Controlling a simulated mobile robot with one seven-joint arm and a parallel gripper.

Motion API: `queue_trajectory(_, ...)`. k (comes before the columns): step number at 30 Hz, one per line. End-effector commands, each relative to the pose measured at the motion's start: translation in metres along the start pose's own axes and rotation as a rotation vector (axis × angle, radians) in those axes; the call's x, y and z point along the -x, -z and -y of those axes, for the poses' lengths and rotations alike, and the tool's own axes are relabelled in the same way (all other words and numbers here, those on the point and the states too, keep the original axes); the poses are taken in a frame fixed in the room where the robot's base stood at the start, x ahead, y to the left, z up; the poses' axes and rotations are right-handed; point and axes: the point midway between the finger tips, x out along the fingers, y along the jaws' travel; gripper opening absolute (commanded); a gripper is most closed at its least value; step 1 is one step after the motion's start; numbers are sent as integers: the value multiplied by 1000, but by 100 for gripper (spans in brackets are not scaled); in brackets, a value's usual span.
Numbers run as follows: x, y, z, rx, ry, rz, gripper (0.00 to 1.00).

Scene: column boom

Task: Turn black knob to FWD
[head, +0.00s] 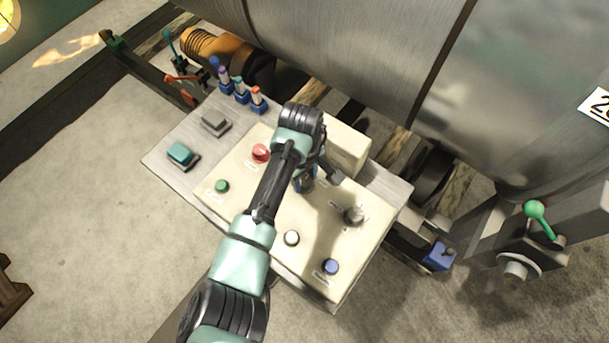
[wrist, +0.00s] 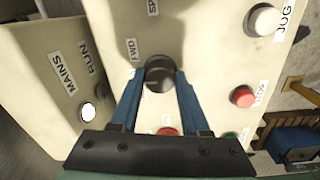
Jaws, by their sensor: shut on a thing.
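The black knob (wrist: 159,72) is on the cream control panel (wrist: 205,60) in the wrist view. A FWD label (wrist: 132,49) sits just up and left of it. My gripper (wrist: 158,82) is shut on the knob, with one blue finger on each side. A pale mark shows on the knob's lower left, but I cannot tell clearly where its pointer aims. In the head view my gripper (head: 305,182) is down at the middle of the panel (head: 325,235), and the arm and fingers mostly hide the knob.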

Motion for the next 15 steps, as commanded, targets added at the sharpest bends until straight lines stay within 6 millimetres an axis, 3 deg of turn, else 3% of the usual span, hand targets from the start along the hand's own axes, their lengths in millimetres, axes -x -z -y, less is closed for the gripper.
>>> queue_trajectory(8,1,-1,0,-35,0,4,0)
queue_trajectory(15,2,-2,0,-167,1,12,0)
